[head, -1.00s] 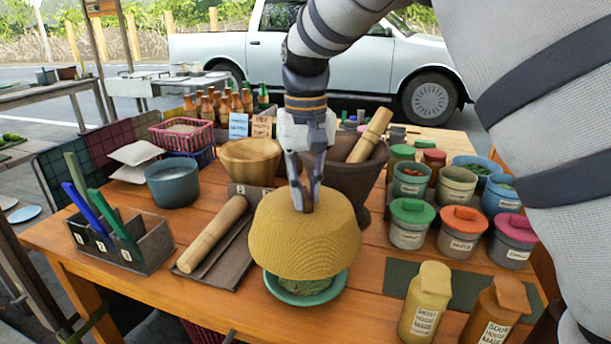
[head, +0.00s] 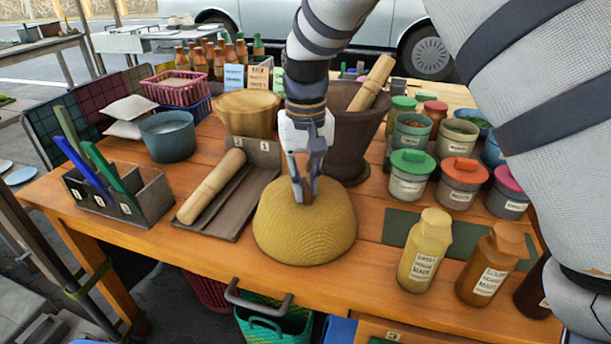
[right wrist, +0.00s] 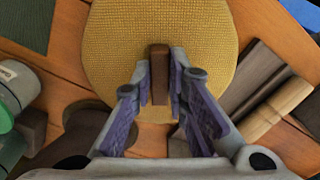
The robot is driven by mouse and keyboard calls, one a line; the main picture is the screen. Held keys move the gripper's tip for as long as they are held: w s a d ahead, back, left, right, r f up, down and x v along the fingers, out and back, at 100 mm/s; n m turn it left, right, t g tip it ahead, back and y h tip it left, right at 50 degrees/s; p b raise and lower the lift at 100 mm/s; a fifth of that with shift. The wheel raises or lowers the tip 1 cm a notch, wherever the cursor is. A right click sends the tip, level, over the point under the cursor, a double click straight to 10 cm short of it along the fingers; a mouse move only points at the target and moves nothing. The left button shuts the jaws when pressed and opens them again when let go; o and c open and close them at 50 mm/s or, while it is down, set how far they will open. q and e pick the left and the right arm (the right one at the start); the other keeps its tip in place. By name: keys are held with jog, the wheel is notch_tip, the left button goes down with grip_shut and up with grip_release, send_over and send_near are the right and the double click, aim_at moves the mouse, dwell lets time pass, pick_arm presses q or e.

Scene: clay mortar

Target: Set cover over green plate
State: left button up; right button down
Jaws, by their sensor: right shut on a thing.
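The cover (head: 305,232) is a yellow woven dome with a brown knob, upright near the table's front edge. It also fills the top of the right wrist view (right wrist: 160,35). My right gripper (head: 304,192) is above it, shut on the brown knob; in the right wrist view the fingers (right wrist: 160,85) sit on both sides of the knob. The green plate is not visible now; the dome hides the spot under it. The dome's rim looks to be at table level, but I cannot tell whether it touches. My left gripper is not in view.
A wooden rolling pin on a dark tray (head: 238,205) lies left of the dome. A dark mortar (head: 345,150) stands close behind it. Bottles (head: 425,250) and lidded jars (head: 410,180) stand to the right. A utensil box (head: 150,200) is at the left.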

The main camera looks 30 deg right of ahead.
jog(key=c, duration=1.5)
grip_release()
